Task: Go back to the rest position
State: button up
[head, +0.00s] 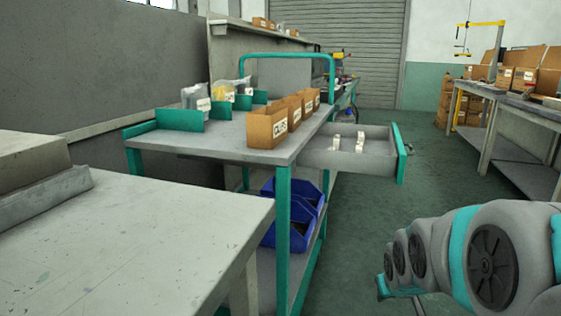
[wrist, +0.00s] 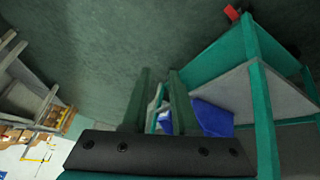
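My arm (head: 470,255) reaches in from the lower right of the head view, over the green floor right of the teal-legged workbench. In the wrist view my gripper (wrist: 159,75) shows two dark green fingers standing apart, with nothing between them. The gripper is in free air. Through the gap I see parts of the bench and a blue bin (wrist: 212,118) behind. The fingertips cannot be made out clearly in the head view.
The workbench (head: 225,140) carries cardboard boxes (head: 267,127), with its drawer (head: 378,152) pulled out towards the aisle, holding small white parts. Blue bins (head: 293,212) sit below. A grey table (head: 130,245) stands front left. The aisle floor (head: 375,225) is clear.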

jog(key=s+a+f+m+g+y, duration=0.1)
jog(key=s+a+g, duration=0.3)
jog(key=s, duration=1)
jog(key=s+a+f+g+y, duration=0.15)
jog(key=s+a+g, duration=0.25)
jog(key=s, duration=0.9)
notch_tip(320, 180, up, 7)
jog(key=p, duration=0.7)
jog(key=shift+s+a+r+h+p, duration=0.2)
jog(key=shift+s+h+p, duration=0.2)
jog(key=shift+s+h, duration=0.05)
jog(key=shift+d, duration=0.1)
